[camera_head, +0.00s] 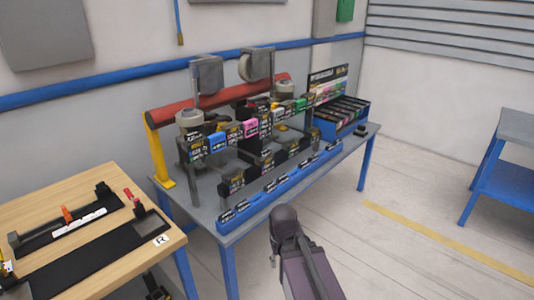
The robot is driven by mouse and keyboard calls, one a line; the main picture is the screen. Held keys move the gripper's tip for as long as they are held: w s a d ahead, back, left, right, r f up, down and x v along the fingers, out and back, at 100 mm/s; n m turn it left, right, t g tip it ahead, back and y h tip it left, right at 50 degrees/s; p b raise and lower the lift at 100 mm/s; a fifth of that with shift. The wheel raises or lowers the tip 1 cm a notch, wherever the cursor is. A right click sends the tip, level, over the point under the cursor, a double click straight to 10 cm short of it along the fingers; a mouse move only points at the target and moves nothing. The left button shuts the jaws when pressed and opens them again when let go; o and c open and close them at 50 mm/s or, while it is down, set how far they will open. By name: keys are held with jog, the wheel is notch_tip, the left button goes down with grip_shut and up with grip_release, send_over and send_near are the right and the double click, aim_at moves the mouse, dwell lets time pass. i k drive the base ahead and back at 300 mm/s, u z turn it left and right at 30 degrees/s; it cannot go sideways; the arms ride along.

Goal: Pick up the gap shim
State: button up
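I cannot pick out the gap shim for sure in the head view; the small parts are too small to tell apart. On the wooden table (40,200) at the left lies a black fixture (75,228) with white blocks (80,220) and a small orange-red piece (66,214) standing at it. A red-topped small part (132,196) stands at the table's right side, near a dark flat mat (95,262). My dark arm rises from the bottom middle, but no gripper fingers show.
A grey bench (245,222) with blue legs holds a rack of small coloured boxes (250,128), a blue front rail (280,188), a red roller (215,97) and a blue bin (340,120). Another blue-legged table (515,127) stands right. The floor (400,225) between is clear.

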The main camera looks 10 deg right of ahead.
aim_at(261, 109)
jog(key=z, duration=1.5)
jog(key=i, duration=0.95)
jog(key=u, duration=0.75)
